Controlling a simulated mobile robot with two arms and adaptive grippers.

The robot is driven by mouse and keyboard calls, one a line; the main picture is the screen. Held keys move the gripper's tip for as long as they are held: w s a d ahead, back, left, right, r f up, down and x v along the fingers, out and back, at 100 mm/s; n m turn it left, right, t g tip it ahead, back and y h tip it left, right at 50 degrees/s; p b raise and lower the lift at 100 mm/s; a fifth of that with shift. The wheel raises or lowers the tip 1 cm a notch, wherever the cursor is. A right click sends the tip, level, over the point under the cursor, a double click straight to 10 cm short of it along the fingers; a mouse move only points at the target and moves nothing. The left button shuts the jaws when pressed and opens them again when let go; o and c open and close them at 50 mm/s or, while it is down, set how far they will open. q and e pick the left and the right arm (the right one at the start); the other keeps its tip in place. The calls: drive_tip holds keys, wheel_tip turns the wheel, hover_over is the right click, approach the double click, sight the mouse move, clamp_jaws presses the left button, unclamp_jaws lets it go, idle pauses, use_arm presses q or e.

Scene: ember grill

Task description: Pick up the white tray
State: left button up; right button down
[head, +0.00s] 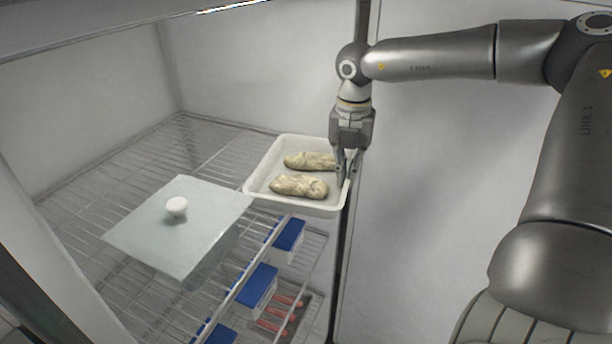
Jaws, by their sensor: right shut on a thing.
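The white tray (262,189) is at the right end of the upper wire shelf inside an open fridge, with its right edge reaching toward the door side. Two pale, lumpy pieces of food (300,186) lie in it. My right gripper (346,180) points down at the tray's right side and is shut on its right rim. I cannot tell whether the tray is lifted off the shelf. My left gripper is not in view.
A clear-lidded container (180,228) with a white knob stands on the shelf left of the tray. Blue-lidded boxes (256,284) and a dark tray with red sausages (283,312) sit on lower shelves. A pale panel (430,200) fills the right.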

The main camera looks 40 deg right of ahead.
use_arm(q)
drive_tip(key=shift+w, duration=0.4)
use_arm(e)
drive_tip(key=shift+r, duration=0.1)
drive_tip(key=shift+w+r+b, duration=0.1)
drive_tip(key=shift+r+b, duration=0.2)
drive_tip(key=shift+r, duration=0.25)
use_arm(q)
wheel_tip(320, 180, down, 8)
drive_tip(key=b, duration=0.7)
drive_tip(key=shift+b, duration=0.35)
use_arm(e)
drive_tip(key=s+a+r, duration=0.4)
drive_tip(key=s+r, duration=0.7)
drive_tip(key=s, duration=0.2)
drive_tip(key=shift+s+r, duration=0.25)
drive_tip(key=shift+r, duration=0.15)
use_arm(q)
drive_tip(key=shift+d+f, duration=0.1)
